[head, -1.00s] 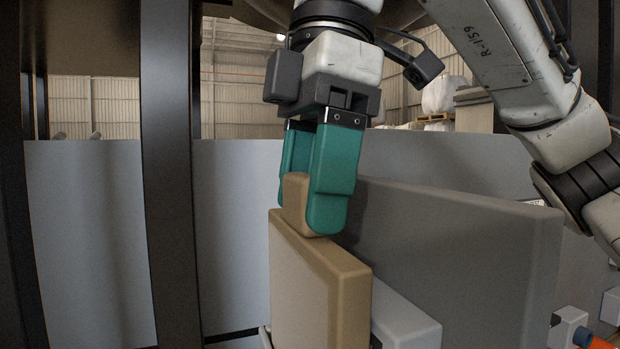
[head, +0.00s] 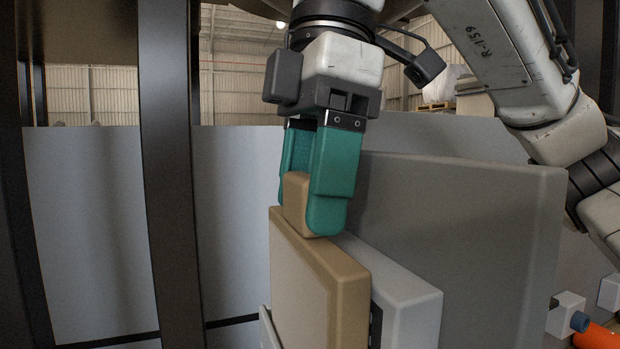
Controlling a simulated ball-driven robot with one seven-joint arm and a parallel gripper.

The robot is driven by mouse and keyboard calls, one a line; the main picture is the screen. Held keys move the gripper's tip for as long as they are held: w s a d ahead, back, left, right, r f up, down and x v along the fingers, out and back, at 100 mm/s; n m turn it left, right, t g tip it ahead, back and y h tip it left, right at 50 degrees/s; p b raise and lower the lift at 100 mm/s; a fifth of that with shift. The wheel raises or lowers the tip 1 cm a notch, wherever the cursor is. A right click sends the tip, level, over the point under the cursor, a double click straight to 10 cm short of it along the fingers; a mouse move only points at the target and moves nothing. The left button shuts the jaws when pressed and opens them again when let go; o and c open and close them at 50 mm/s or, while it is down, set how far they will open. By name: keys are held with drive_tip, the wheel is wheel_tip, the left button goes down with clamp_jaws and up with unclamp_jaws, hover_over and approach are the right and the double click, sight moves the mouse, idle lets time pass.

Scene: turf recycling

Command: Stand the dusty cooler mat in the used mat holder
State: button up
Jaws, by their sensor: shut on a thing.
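The dusty cooler mat (head: 315,290) is a tan, upright slab with a tab on its top edge, in the lower middle of the head view. My gripper (head: 318,215) has teal fingers closed on that tab from above. The mat's lower end is cut off by the picture edge. A pale grey block (head: 412,312) stands close along the mat's right side, and a thin pale edge (head: 266,325) shows at its lower left. These look like parts of the used mat holder. I cannot see the holder's floor or whether the mat touches it.
A large dark grey panel (head: 470,220) stands upright behind and right of the mat. A pale wall (head: 90,220) runs behind, with a dark post (head: 170,180) at left. An orange cylinder (head: 597,338) with a blue end lies at lower right.

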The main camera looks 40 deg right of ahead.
drive_tip(key=shift+f, duration=0.3)
drive_tip(key=o, duration=1.2)
drive_tip(key=shift+o, duration=0.2)
drive_tip(key=shift+d+r+p, duration=0.1)
drive_tip(key=shift+r+p, duration=0.3)
drive_tip(key=shift+r, duration=0.1)
wheel_tip(320, 180, up, 10)
drive_tip(key=d+p, duration=0.1)
drive_tip(key=p, duration=0.1)
drive_tip(key=shift+s+d+f, duration=0.15)
drive_tip(key=shift+s+d, duration=0.05)
drive_tip(key=shift+s, duration=0.05)
